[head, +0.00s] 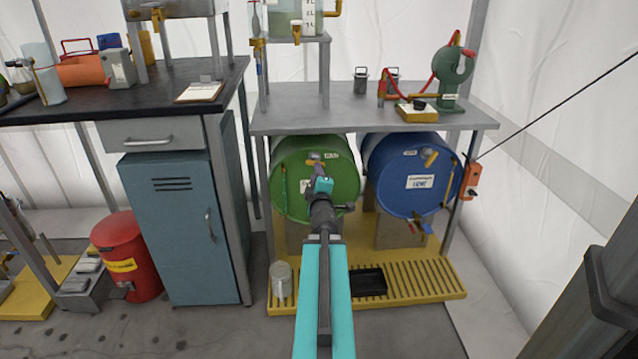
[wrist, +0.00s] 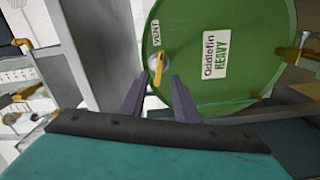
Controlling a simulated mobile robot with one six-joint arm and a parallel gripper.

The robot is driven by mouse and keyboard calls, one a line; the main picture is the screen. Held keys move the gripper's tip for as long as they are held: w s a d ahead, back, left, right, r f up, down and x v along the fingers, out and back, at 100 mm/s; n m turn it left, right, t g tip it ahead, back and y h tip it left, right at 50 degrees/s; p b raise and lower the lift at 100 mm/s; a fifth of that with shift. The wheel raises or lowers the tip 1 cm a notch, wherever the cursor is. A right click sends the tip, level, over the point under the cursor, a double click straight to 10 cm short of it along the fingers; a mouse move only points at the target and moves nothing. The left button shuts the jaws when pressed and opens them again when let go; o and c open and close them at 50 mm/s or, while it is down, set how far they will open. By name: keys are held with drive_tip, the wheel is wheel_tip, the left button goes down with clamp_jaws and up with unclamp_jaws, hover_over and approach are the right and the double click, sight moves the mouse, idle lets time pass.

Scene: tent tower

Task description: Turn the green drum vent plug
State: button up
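The green drum (head: 335,190) lies on its side under the grey bench, its round end facing me. Its yellow vent plug (head: 315,157) is near the top of that end, and in the wrist view the plug's handle (wrist: 159,72) sits beside a "VENT" label. My gripper (head: 319,172) is in front of the drum's upper face, just below the plug. In the wrist view my gripper (wrist: 160,80) is open, with one dark finger on each side of the handle's lower end. A gap shows on both sides. I cannot tell how deep the handle reaches between them.
A blue drum (head: 408,180) lies to the right. The yellow slatted tray (head: 430,280) is below, with a metal can (head: 281,280) and black pan (head: 369,282). The bench (head: 350,118) is close above. A blue cabinet (head: 175,235) stands left.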

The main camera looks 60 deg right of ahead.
drive_tip(key=shift+s+a+r+p, duration=0.1)
drive_tip(key=shift+s+a+p, duration=0.2)
drive_tip(key=shift+p, duration=0.9)
drive_tip(key=shift+s+a+r+p, duration=0.1)
drive_tip(key=shift+s+a+p, duration=0.2)
drive_tip(key=shift+p, duration=0.9)
drive_tip(key=shift+s+a+p, duration=0.15)
drive_tip(key=shift+a+p, duration=0.05)
drive_tip(key=shift+p, duration=0.75)
drive_tip(key=p, duration=0.3)
drive_tip(key=shift+s+a+p, duration=0.2)
drive_tip(key=shift+a+p, duration=0.1)
drive_tip(key=shift+a, duration=0.1)
drive_tip(key=s+a+p, duration=0.1)
drive_tip(key=p, duration=0.3)
drive_tip(key=shift+p+v, duration=1.3)
drive_tip(key=shift+p, duration=0.6)
